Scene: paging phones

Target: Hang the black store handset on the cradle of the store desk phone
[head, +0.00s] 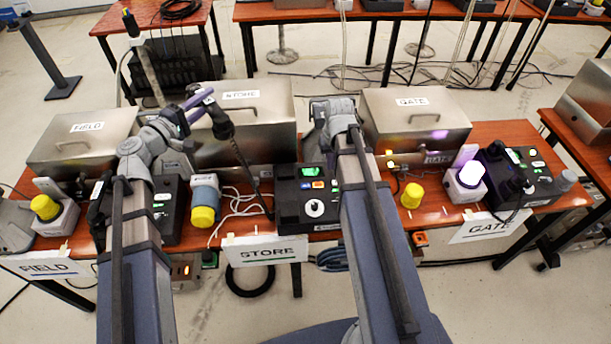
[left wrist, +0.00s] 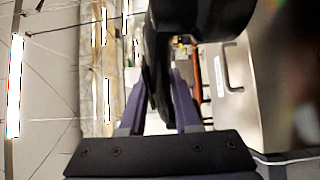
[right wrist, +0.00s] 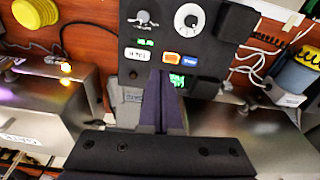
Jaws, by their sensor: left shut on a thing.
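The black store handset (head: 217,119) is held up in the air in front of the metal box marked STORE, tilted. My left gripper (head: 200,101) is shut on it. In the left wrist view the dark handset (left wrist: 160,60) fills the space between the purple fingers and hides much of the scene. Its cord hangs down toward the table. The store desk phone (head: 290,210) stands on the table below and to the right, with a lit green screen and a white dial; I cannot make out its cradle clearly. My right gripper (right wrist: 165,72) looks shut and empty, over the phone (right wrist: 205,50) in the right wrist view.
Metal boxes marked FIELD (head: 85,145), STORE (head: 265,110) and GATE (head: 425,115) line the back. A blue-grey cylinder with a yellow cap (head: 204,195) and a loose white cable (head: 237,203) lie left of the phone. A yellow knob (head: 412,195) stands to its right.

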